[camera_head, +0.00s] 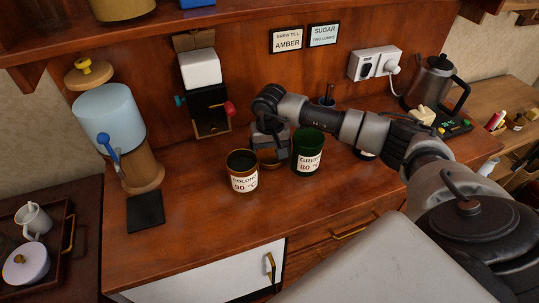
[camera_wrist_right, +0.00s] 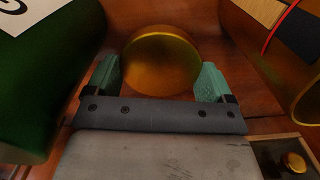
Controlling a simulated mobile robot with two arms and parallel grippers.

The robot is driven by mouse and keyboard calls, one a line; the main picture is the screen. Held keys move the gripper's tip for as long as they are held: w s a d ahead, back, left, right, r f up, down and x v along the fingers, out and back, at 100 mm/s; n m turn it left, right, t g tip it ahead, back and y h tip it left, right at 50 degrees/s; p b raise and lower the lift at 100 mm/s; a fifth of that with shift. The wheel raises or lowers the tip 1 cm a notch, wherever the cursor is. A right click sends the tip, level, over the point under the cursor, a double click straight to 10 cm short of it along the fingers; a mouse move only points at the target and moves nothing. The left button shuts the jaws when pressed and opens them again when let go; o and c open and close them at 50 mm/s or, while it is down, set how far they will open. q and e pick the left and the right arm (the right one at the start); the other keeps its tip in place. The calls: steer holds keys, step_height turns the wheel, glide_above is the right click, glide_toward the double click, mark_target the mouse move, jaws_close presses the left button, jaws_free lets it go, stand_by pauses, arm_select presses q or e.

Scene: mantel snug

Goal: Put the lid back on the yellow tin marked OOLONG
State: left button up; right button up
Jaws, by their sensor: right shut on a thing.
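The yellow-brown tin marked OOLONG (camera_head: 242,170) stands upright on the wooden counter with its top open and dark inside. My right gripper (camera_head: 271,150) is just to its right, between it and the green tin. It is shut on a round yellow lid (camera_head: 269,158). In the right wrist view the lid (camera_wrist_right: 160,62) sits between the two greenish fingers, apart from the green tin on the left. Whether the lid touches the counter is unclear. A curved yellow rim at the right edge of the wrist view appears to be the OOLONG tin (camera_wrist_right: 301,95). My left gripper is not in view.
The green tin marked GREEN (camera_head: 307,152) stands close to the right of my right gripper. A wall-mounted grinder box (camera_head: 208,108) is behind. A blue-topped dispenser (camera_head: 108,117) and a dark pad (camera_head: 145,210) are to the left. The counter's front strip is clear.

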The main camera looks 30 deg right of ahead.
mark_target(270, 153)
step_height(270, 153, up, 10)
steer(key=b, duration=0.2)
steer(key=s+a+b, duration=0.2)
steer(key=s, duration=0.7)
steer(key=s+a+b, duration=0.2)
steer(key=s, duration=0.8)
steer(key=shift+a, duration=0.3)
steer(key=w+a+f+n, duration=0.1)
steer(key=a+f, duration=0.1)
steer(key=f, duration=0.1)
steer(key=w+a+f+n, duration=0.2)
steer(key=a, duration=0.1)
steer(key=w+a+f+n, duration=0.1)
steer(key=a+f, duration=0.2)
steer(key=shift+w+a+f+n, duration=0.2)
steer(key=shift+f+n, duration=0.1)
steer(key=shift+a+f, duration=0.25)
steer(key=shift+f, duration=0.05)
